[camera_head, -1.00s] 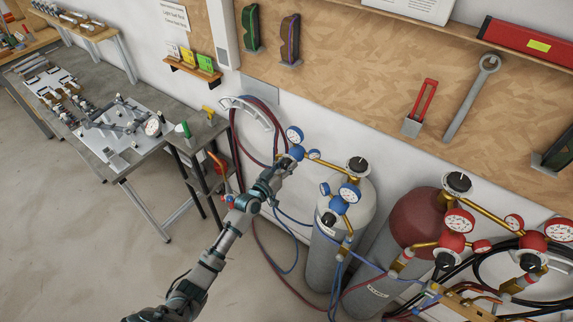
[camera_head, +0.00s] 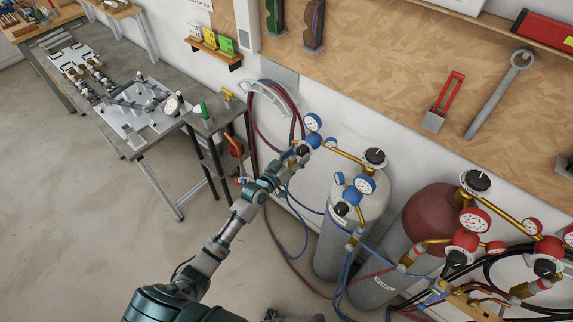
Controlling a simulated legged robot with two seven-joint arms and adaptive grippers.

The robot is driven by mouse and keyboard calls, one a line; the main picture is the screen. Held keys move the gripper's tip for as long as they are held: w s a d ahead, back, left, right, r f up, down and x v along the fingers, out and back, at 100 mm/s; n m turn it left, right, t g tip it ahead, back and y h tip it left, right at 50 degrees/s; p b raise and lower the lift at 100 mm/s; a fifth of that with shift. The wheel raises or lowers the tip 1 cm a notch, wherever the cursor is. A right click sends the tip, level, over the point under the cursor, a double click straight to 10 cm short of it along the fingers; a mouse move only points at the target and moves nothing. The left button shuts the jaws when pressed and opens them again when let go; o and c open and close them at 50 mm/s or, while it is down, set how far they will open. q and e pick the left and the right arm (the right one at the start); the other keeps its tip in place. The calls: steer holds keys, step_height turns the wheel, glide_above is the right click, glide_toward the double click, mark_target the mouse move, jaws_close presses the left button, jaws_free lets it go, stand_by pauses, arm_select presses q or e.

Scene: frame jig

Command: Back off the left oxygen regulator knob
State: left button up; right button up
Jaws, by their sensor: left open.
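The left oxygen regulator has a blue body (camera_head: 314,141) with white-faced blue gauges (camera_head: 313,122) on a brass pipe. Its dark knob (camera_head: 303,150) faces me and is partly covered by my gripper. My left gripper (camera_head: 298,155) is open, with its fingertips at the knob; I cannot tell whether they touch it. My left arm reaches up to it from the bottom left. My right gripper is not in view.
A second blue regulator (camera_head: 352,192) stands in front of a grey cylinder (camera_head: 340,235). A red-topped cylinder (camera_head: 430,215) with red regulators is to the right. Hoses (camera_head: 268,125) hang behind my gripper. A workbench (camera_head: 130,110) is at the left.

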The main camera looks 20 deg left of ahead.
arm_select(q)
steer(key=v, duration=0.9)
steer(key=s+a+f+g+y+b, duration=0.15)
steer(key=s+f, duration=0.25)
steer(key=f, duration=0.9)
steer(key=s+a+f+n+g+y, duration=0.1)
steer(key=s+a+f+g+y, duration=0.15)
steer(key=f, duration=0.95)
steer(key=s+a+f+g+y+b, duration=0.1)
steer(key=s+f+g, duration=0.25)
steer(key=f, duration=0.95)
steer(key=s+f+g+b, duration=0.1)
steer(key=s+f+g, duration=0.2)
steer(key=s+f, duration=1.2)
steer(key=s+d+f+m+g, duration=0.1)
steer(key=s+f, duration=0.2)
steer(key=s, duration=0.5)
steer(key=s+d+f+m+g+b, duration=0.1)
steer(key=s+f, duration=0.3)
steer(key=s, duration=0.5)
steer(key=s+d+f+g+y, duration=0.1)
steer(key=s+d+f+g, duration=0.1)
steer(key=s, duration=0.7)
steer(key=shift+f+m+g+b, duration=0.3)
steer(key=shift+f+m+g, duration=0.1)
steer(key=shift+f+g, duration=0.4)
